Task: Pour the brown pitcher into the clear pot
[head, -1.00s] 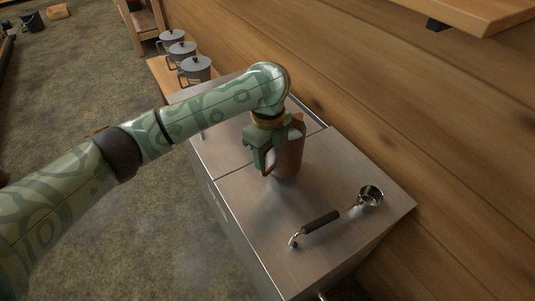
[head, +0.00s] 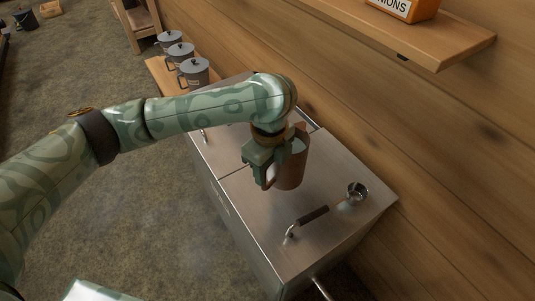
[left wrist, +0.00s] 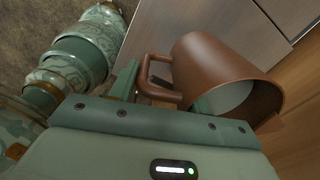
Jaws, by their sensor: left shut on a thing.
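The brown pitcher (head: 293,170) is held by its handle in my left gripper (head: 264,168). It looks nearly upright above the steel evaporator top (head: 245,207), and its base appears clear of the surface. In the left wrist view the pitcher (left wrist: 205,62) shows its handle side and open rim, with the handle between the jaws of my left gripper (left wrist: 155,95). I cannot tell what is inside the pitcher. I see no clear pot in either view. My right gripper is not in view.
A ladle (head: 313,215) with a dark handle lies on the steel top, close to the pitcher. Grey lidded pots (head: 193,72) stand on a wooden side stand at the back. A wooden wall shelf (head: 420,35) holding an orange box (head: 405,8) juts out at upper right.

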